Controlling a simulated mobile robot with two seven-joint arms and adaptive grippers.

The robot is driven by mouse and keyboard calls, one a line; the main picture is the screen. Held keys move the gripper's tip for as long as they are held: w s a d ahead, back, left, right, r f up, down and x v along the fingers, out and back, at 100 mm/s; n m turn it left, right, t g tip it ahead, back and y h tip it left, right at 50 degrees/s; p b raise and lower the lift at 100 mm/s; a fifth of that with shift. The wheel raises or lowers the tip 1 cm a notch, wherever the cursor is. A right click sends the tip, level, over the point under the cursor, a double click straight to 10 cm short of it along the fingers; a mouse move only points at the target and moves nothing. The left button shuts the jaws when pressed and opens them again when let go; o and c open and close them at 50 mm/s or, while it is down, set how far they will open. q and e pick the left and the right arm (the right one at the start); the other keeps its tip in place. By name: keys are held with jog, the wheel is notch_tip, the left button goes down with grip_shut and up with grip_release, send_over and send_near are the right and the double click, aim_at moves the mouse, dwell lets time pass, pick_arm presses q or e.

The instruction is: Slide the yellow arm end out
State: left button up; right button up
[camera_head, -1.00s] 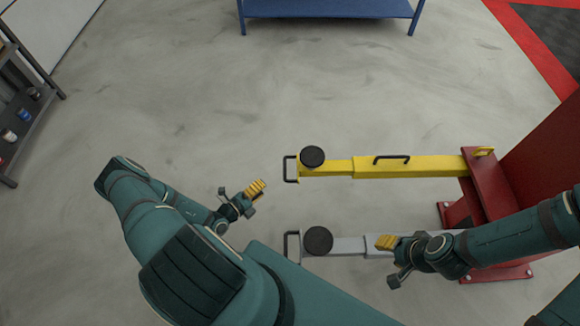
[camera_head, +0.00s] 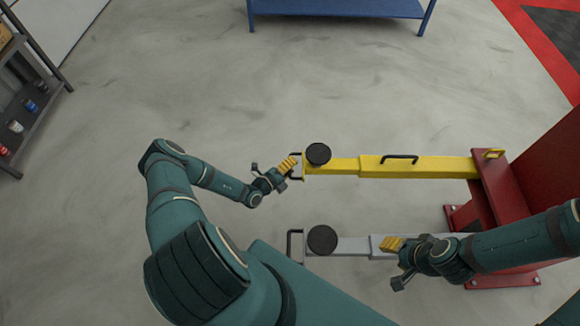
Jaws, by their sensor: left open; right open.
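The yellow arm (camera_head: 430,167) reaches left from the red lift post. Its narrower inner end (camera_head: 345,166) carries a round black pad (camera_head: 318,153) and a black end handle (camera_head: 294,179) at its left tip. A second black handle (camera_head: 400,157) sits on top of the thicker section. My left gripper (camera_head: 289,165) is open at the end handle and overlaps it in the picture; I cannot tell whether it touches. My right gripper (camera_head: 389,244) is open, above or beside the grey arm (camera_head: 352,246), and hides part of it.
The grey arm lies parallel, nearer me, with its own black pad (camera_head: 322,239) and end handle (camera_head: 289,246). The red post (camera_head: 555,165) stands at the right. A blue table (camera_head: 340,9) is at the back, a dark shelf (camera_head: 38,110) at the left. The floor between is clear.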

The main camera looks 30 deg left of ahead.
pick_arm(q)
jog(key=shift+o, duration=0.3)
grip_shut()
jog(key=shift+s+a, duration=0.1)
pick_arm(e)
jog(key=shift+a+r, duration=0.1)
jog(key=shift+a, duration=0.1)
